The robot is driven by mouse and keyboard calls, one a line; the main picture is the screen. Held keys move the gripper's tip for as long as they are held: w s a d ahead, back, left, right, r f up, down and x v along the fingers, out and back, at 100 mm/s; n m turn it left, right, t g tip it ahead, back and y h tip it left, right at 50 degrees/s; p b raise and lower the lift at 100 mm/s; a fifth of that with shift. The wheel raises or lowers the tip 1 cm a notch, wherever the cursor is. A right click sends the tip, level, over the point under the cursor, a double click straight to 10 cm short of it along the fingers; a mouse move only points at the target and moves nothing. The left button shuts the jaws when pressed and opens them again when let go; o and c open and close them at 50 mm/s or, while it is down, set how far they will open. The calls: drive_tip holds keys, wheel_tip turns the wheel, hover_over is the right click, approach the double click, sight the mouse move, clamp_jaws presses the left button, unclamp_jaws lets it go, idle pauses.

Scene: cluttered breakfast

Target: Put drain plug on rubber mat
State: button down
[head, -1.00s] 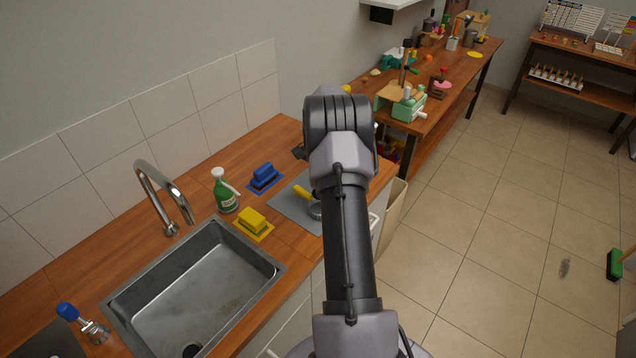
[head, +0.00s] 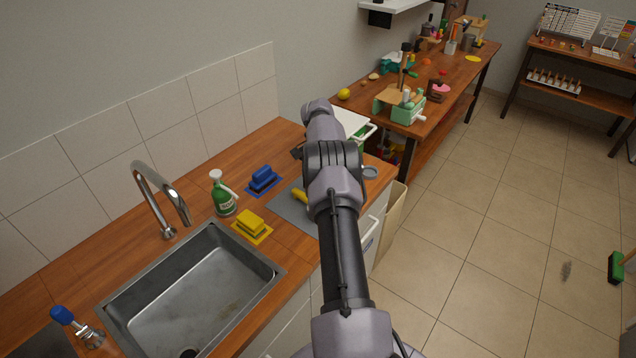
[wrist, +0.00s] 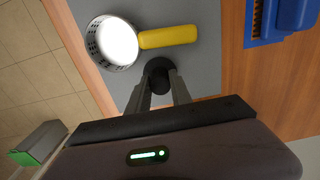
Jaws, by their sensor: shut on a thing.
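The black round drain plug (wrist: 158,67) is between my gripper's fingertips (wrist: 159,80) in the wrist view. My gripper is shut on it. Behind the plug in that view lies the grey rubber mat (wrist: 207,75), and I cannot tell whether the plug touches it. The mat also shows in the head view (head: 288,210), on the wooden counter right of the sink, partly hidden by my arm. A strainer with a yellow handle (wrist: 168,37) lies on the mat beside the plug. In the head view my arm hides the gripper and plug.
The sink (head: 190,285) is to the left. A grey round thing (head: 370,172) sits near the counter's right edge.

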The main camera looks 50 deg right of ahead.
drive_tip(key=c, duration=1.1)
unclamp_jaws()
drive_tip(key=shift+f, duration=0.1)
drive_tip(key=shift+c, duration=0.2)
